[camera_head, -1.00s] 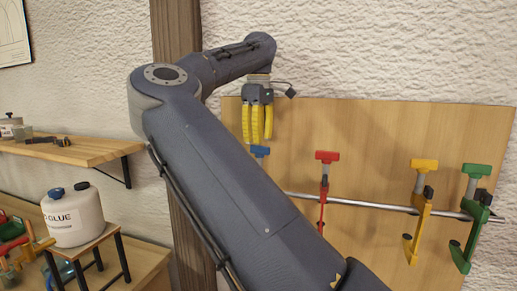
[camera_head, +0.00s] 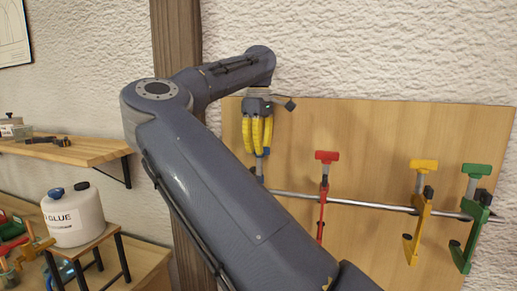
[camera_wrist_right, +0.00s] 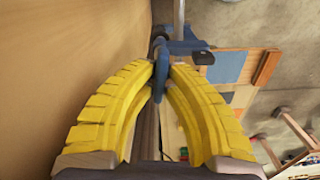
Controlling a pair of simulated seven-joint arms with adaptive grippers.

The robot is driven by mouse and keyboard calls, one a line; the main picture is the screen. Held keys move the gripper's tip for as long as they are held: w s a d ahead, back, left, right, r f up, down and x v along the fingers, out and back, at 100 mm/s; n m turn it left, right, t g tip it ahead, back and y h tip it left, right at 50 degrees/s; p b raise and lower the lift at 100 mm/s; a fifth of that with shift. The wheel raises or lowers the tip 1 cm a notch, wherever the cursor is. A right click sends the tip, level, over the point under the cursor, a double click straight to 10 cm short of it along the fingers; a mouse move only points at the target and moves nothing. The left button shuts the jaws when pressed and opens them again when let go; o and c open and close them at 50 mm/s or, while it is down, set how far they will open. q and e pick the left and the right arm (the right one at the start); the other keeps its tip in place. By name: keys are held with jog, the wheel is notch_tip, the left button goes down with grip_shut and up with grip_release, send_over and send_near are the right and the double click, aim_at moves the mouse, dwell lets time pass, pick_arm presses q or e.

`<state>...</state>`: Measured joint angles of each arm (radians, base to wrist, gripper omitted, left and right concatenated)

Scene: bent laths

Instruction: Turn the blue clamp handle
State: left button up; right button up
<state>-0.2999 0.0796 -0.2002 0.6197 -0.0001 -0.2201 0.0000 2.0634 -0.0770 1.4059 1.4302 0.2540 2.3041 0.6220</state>
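The blue clamp hangs at the left end of the metal rail (camera_head: 345,202). In the head view its handle is mostly hidden behind the yellow fingers, with its grey screw (camera_head: 259,168) showing below them. In the right wrist view the blue handle (camera_wrist_right: 158,76) sits between the fingertips, with the blue clamp body (camera_wrist_right: 188,47) beyond. My right gripper (camera_head: 259,152) points down at the handle. Its fingertips are drawn in close on both sides of the handle and appear to touch it. My left gripper is in neither view.
A red clamp (camera_head: 323,190), a yellow clamp (camera_head: 419,215) and a green clamp (camera_head: 473,218) hang further right on the rail. A wooden panel (camera_head: 375,130) stands close behind. A glue jug (camera_head: 73,217) stands on a small stand at left, below a shelf (camera_head: 68,149).

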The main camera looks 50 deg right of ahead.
grip_shut()
jog(key=shift+n, duration=0.9)
jog(key=o, duration=0.6)
grip_release()
jog(key=shift+c, duration=0.2)
notch_tip(320, 180, up, 12)
